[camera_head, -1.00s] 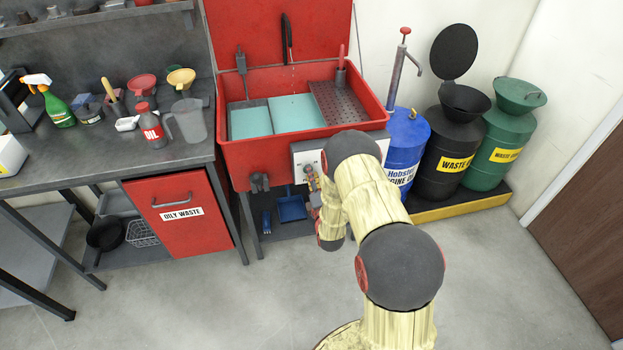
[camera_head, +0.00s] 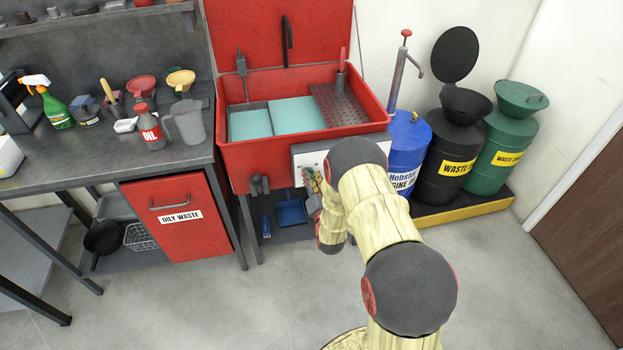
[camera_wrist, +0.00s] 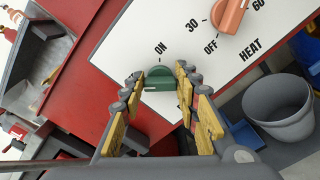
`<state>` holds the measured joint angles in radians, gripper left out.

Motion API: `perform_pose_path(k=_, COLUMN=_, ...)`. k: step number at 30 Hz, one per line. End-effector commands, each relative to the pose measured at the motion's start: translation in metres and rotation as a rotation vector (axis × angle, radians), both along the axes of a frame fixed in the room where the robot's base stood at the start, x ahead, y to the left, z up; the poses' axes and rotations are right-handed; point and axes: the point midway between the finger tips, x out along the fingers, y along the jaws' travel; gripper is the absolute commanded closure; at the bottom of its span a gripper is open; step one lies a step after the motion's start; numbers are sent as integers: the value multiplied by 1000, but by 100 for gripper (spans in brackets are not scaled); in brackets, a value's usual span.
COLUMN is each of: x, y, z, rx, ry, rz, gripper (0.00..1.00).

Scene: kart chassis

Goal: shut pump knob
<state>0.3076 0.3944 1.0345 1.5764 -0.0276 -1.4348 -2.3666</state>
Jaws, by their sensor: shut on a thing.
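The pump knob (camera_wrist: 159,78) is green and round with a raised grip bar. It sits on the white control panel (camera_wrist: 222,62) beside a printed ON mark in the wrist view. My gripper (camera_wrist: 161,83) has its yellow-padded fingers on both sides of the knob and is shut on it. The fingers hide the knob's sides and any other mark next to it. I cannot tell exactly where the bar points. In the head view my gripper (camera_head: 312,184) is at the panel (camera_head: 308,160) on the sink's front, and my arm hides the knob.
An orange HEAT knob (camera_wrist: 232,14) is close by on the same panel. The red parts washer (camera_head: 262,152) stands behind my gripper. A blue drum (camera_head: 405,150) is to the right. A grey bucket (camera_wrist: 278,106) shows beyond the panel. The floor in front is clear.

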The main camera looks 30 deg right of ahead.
Motion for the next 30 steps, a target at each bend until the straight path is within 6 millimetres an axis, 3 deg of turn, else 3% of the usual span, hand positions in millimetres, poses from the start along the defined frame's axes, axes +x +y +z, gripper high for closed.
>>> perform_pose_path(k=10, x=0, y=1, z=-1, rx=-1, ry=4, rz=2, gripper=94)
perform_pose_path(k=11, x=0, y=1, z=-2, rx=-1, ry=4, rz=2, gripper=68)
perform_pose_path(k=12, x=0, y=1, z=-1, rx=-1, ry=4, rz=2, gripper=65)
perform_pose_path(k=20, x=0, y=0, z=-1, rx=-1, ry=2, rz=1, gripper=50)
perform_pose_path(k=30, x=-2, y=1, z=0, rx=-1, ry=1, rz=1, gripper=50)
